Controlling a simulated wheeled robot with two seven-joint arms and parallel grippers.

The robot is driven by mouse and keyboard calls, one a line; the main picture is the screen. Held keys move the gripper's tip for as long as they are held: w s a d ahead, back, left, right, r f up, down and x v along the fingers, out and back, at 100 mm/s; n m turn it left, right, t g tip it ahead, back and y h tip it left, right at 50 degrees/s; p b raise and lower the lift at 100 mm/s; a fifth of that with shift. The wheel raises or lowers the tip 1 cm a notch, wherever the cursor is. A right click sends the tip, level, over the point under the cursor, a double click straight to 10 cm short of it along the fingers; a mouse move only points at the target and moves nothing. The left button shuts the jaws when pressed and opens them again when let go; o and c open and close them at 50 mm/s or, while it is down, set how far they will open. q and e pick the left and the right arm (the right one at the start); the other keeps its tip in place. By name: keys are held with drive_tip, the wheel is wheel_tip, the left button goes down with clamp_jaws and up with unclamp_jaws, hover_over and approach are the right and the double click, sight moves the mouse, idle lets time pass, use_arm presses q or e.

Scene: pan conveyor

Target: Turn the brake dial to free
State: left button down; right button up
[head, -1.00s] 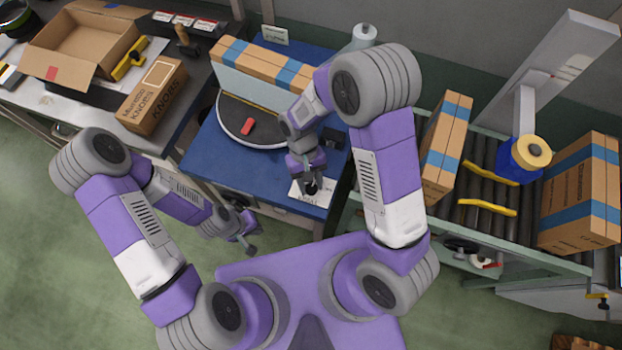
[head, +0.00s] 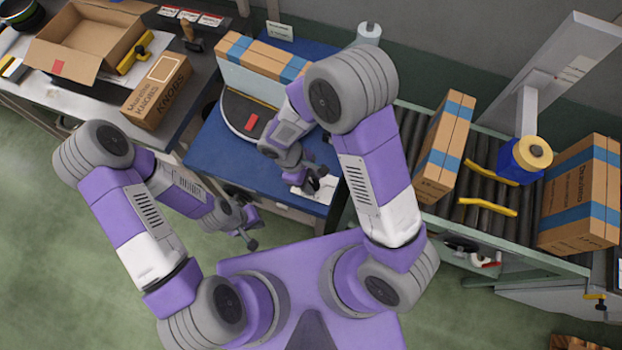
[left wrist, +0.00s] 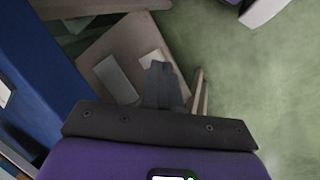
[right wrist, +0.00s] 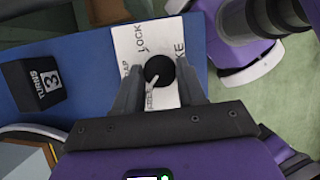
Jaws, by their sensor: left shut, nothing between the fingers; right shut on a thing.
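The brake dial (right wrist: 158,71) is a round black knob with a white pointer on a white label plate (right wrist: 128,40). In the right wrist view, the plate reads LOCK at the top, with FREE lower down, partly hidden. The pointer slants down and left, towards FREE. My right gripper (right wrist: 159,72) is shut on the dial, one finger on each side. In the head view, the right gripper (head: 313,181) is over the plate at the front of the blue table. My left gripper (left wrist: 163,72) is shut and empty; in the head view it hangs low (head: 250,238) left of the table's front.
A turntable (head: 238,122) with a red block (head: 251,122) and a long carton (head: 262,55) stands behind my right arm. A black counter block (right wrist: 35,83) marked TURNS 3 sits beside the plate. A roller conveyor (head: 488,222) with cartons is at the right.

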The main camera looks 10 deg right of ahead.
drive_tip(key=shift+n+t, duration=0.4)
drive_tip(key=shift+n, duration=0.8)
drive_tip(key=shift+s, duration=0.1)
drive_tip(key=o, duration=1)
drive_tip(key=shift+o, duration=0.2)
drive_tip(key=s+p+v, duration=0.1)
drive_tip(key=v, duration=0.6)
drive_tip(key=shift+w+a+r+p, duration=0.25)
drive_tip(key=shift+w+p, duration=0.05)
drive_tip(key=shift+w, duration=0.15)
